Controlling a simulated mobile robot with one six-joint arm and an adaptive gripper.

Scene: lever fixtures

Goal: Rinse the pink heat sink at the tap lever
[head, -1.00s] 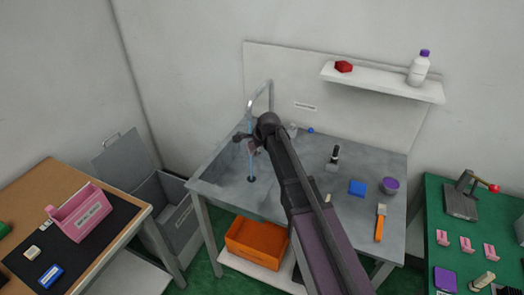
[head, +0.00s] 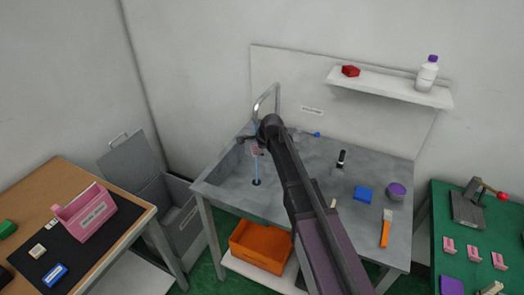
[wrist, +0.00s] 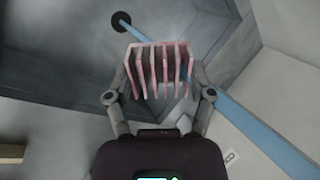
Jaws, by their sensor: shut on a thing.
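The pink heat sink (wrist: 158,70), a finned block, is between the two fingers of my gripper (wrist: 160,88) in the wrist view, which is shut on it. In the head view, my gripper (head: 254,142) holds the heat sink (head: 259,149) above the grey sink basin, under the curved metal tap (head: 275,98). A blue water stream (head: 257,170) runs down to the dark drain. In the wrist view the stream (wrist: 262,133) shows on both sides of the heat sink, with a bluish patch among the fins.
On the counter right of my arm are a dark upright item (head: 341,158), a blue block (head: 363,194), a purple-topped cup (head: 396,191) and an orange-handled brush (head: 385,228). An orange bin (head: 263,243) stands below. A wall shelf (head: 390,86) hangs above right.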

